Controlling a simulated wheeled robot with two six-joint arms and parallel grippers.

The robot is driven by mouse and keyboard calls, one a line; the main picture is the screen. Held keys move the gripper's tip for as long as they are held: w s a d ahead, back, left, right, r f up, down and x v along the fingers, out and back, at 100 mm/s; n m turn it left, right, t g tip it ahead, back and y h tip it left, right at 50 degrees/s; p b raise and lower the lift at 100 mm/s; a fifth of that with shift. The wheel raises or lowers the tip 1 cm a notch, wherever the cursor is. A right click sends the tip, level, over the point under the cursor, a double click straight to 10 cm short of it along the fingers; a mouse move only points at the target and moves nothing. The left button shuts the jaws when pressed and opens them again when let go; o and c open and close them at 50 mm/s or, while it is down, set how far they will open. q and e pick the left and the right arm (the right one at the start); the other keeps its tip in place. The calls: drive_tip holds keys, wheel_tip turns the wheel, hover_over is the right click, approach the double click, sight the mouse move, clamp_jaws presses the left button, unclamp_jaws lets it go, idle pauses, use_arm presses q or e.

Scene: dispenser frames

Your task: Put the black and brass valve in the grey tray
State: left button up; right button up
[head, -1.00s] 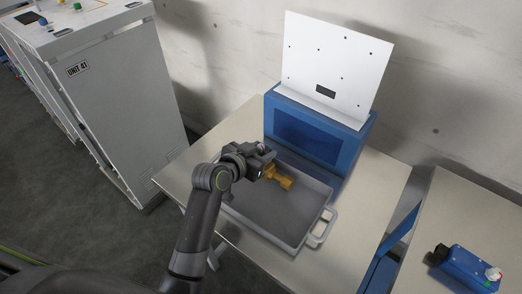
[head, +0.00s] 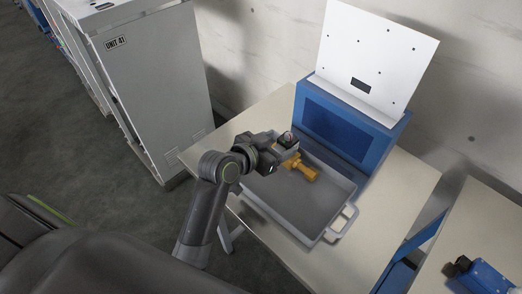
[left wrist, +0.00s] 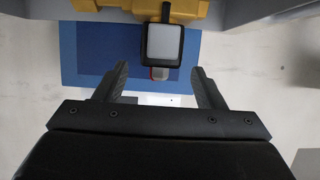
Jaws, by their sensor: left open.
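The black and brass valve (head: 304,171) is in the grey tray (head: 318,222), near its back left corner, with its brass body toward the tray's middle. In the left wrist view the valve's black housing with a pale grey face (left wrist: 163,42) shows between and just beyond my fingertips, and its brass part is cut off by the top edge. My left gripper (head: 281,153) is at the valve's left end; it also shows in the left wrist view (left wrist: 161,70), open, with its fingers clear of the housing. My right gripper is not in view.
A blue box with a white perforated panel (head: 376,60) stands behind the tray on the pale table (head: 405,180). A grey cabinet (head: 150,85) is at the left. Another table at the right holds a blue device (head: 487,277).

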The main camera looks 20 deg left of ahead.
use_arm(q)
drive_tip(key=v, duration=0.7)
drive_tip(key=shift+b, duration=0.3)
